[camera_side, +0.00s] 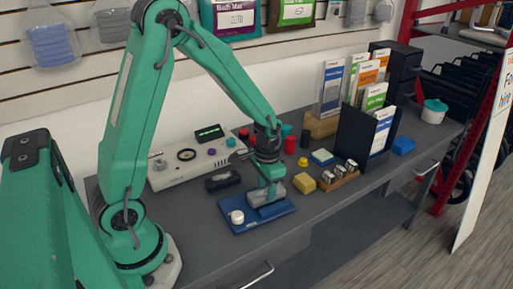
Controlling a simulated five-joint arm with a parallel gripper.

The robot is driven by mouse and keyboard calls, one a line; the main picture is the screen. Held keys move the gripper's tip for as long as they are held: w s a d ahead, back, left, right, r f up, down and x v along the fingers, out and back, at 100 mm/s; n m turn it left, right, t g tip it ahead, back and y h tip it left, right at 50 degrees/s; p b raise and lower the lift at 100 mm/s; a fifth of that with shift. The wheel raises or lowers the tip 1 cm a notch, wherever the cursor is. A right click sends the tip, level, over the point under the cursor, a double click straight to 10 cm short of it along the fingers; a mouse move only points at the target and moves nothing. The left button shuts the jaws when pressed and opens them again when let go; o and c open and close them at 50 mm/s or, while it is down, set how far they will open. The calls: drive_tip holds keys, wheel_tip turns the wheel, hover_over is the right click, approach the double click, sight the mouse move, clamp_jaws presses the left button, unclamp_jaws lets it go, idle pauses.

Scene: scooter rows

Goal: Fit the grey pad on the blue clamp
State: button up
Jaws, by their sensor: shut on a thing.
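The blue clamp (243,226) lies on the grey bench in front of my arm. It has a flat blue base and a round white knob at its left end. My gripper (270,190) points down over the middle of the clamp and is shut on the grey pad (257,199). The pad is low over the blue base, right of the white knob. I cannot tell whether the pad touches the base. My fingers hide part of the pad and of the clamp behind it.
A black case (222,180) and a pale panel (186,168) lie behind left. A black leaflet rack (357,142) stands farther right. The bench's front edge is close.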

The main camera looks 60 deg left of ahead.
drive_tip(key=shift+f, duration=0.1)
drive_tip(key=o, duration=1.5)
drive_tip(key=shift+r, duration=2.9)
drive_tip(key=shift+r, duration=0.1)
